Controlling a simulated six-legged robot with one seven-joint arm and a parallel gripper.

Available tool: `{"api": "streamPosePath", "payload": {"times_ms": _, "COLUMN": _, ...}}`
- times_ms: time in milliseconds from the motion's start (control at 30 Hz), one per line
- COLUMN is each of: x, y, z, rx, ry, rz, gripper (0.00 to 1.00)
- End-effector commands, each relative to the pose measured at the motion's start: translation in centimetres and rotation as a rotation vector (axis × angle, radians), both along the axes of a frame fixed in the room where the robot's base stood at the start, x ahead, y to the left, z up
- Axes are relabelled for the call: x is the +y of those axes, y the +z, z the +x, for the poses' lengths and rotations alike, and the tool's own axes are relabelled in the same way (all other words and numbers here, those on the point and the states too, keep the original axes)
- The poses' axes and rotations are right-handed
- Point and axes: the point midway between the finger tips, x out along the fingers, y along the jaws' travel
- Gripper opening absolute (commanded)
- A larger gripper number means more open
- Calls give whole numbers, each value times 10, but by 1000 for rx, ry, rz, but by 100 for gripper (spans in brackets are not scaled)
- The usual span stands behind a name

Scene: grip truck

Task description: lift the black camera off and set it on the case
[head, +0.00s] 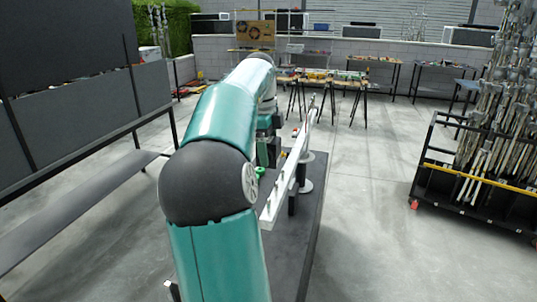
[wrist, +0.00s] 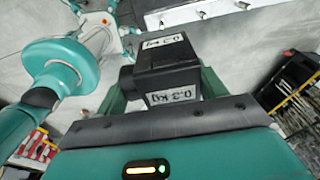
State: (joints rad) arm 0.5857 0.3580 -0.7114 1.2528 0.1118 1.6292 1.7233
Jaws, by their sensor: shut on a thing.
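The black camera (wrist: 168,72) is a boxy block with white "0.3 kg" labels, in the middle of the wrist view. My gripper (wrist: 162,84) has its green fingers on either side of the block and is shut on it. In the head view my arm crosses the middle, and its far end is partly hidden behind its own links, so the camera cannot be made out clearly there. I cannot identify the case with certainty in either view.
A long pale rail (head: 286,178) with upright pegs stands over a dark platform (head: 308,235) beside my arm. A grey bench (head: 80,208) is at left. A black rack of metal stands (head: 470,185) is at right. Work tables (head: 345,80) stand behind. The floor (head: 375,215) between is clear.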

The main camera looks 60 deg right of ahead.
Motion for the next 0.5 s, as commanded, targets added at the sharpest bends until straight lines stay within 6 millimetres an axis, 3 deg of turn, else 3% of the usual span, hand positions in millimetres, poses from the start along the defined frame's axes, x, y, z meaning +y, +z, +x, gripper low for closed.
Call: {"api": "streamPosePath", "payload": {"times_ms": 500, "x": 0, "y": 28, "z": 0, "rx": 1, "ry": -1, "rz": -1, "gripper": 48}}
